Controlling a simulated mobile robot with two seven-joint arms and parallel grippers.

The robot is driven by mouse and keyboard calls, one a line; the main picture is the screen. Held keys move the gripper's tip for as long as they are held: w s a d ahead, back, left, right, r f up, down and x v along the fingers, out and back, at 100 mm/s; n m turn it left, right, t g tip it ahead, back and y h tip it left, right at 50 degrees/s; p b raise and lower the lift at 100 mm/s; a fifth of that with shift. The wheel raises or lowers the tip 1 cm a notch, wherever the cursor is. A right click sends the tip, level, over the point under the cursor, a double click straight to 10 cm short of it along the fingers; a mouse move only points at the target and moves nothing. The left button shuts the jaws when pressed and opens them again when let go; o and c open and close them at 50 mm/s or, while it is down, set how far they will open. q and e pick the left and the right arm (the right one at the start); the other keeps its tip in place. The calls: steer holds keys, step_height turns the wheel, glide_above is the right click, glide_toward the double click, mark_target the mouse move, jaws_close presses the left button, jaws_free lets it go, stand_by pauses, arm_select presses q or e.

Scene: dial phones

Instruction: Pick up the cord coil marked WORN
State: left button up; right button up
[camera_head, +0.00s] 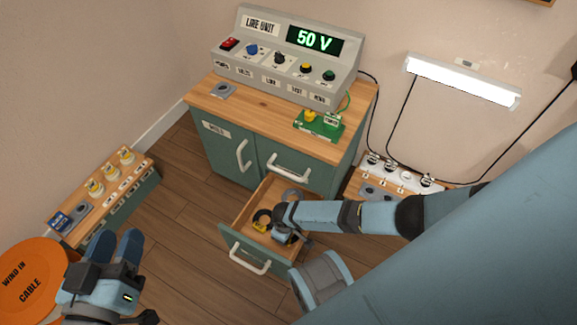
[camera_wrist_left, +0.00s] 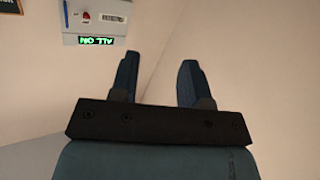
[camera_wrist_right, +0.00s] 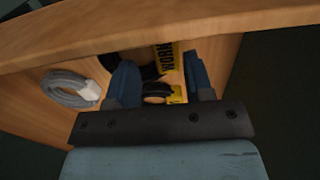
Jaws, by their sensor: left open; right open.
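The cord coil marked WORN (camera_head: 262,219) is black with a yellow tag and lies in the open drawer (camera_head: 238,236). In the right wrist view, its black cord (camera_wrist_right: 156,92) and yellow tag (camera_wrist_right: 167,62) show between and beyond the fingers. My right gripper (camera_head: 283,232) reaches into the drawer beside the coil; its jaws (camera_wrist_right: 160,68) are open, with the tag between them in view. Whether they touch the coil I cannot tell. My left gripper (camera_head: 116,245) is open and empty, near the orange reel; its fingers also show in the left wrist view (camera_wrist_left: 158,78).
A grey coil (camera_wrist_right: 68,88) with a white label lies in the same drawer. The green cabinet (camera_head: 226,160) carries a line unit (camera_head: 284,68) and a green board (camera_head: 318,126). A low shelf (camera_head: 125,182) and an orange cable reel (camera_head: 32,280) stand at left.

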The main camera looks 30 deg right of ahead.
step_height(320, 180, down, 2)
steer(key=shift+a+f+b, duration=0.1)
steer(key=shift+f+b, duration=0.05)
steer(key=shift+b, duration=0.3)
steer(key=shift+f, duration=0.35)
arm_select(q)
steer(key=shift+w+a+f+m, duration=0.1)
steer(key=shift+w+a+m, duration=0.2)
steer(key=shift+w+m, duration=0.25)
arm_select(e)
steer(key=c, duration=0.7)
steer(key=shift+o, duration=0.2)
steer(key=shift+r, duration=0.2)
